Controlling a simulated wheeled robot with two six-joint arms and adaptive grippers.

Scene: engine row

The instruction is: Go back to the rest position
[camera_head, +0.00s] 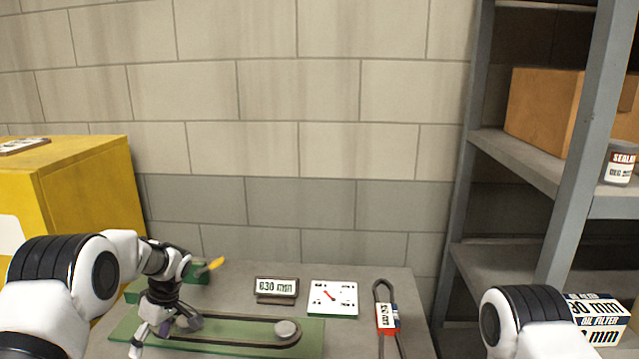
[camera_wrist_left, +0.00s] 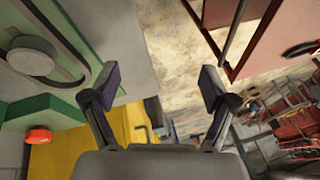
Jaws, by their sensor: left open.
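My left gripper (camera_head: 165,332) is in the head view at the lower left, over the left end of a green board with a black belt (camera_head: 250,341) on the grey table. In the left wrist view its two fingers (camera_wrist_left: 157,92) are spread apart with nothing between them. Part of the belt board (camera_wrist_left: 98,20) shows at the upper left of that view. My right arm comes in at the lower right of the head view; its gripper is out of the picture.
On the table (camera_head: 350,270) stand a "630 mm" display (camera_head: 276,288), a white dial gauge (camera_head: 333,298) and a packaged belt (camera_head: 387,318). A yellow cabinet (camera_head: 90,180) is at the left. A grey shelf (camera_head: 520,165) with boxes is at the right, near my right arm.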

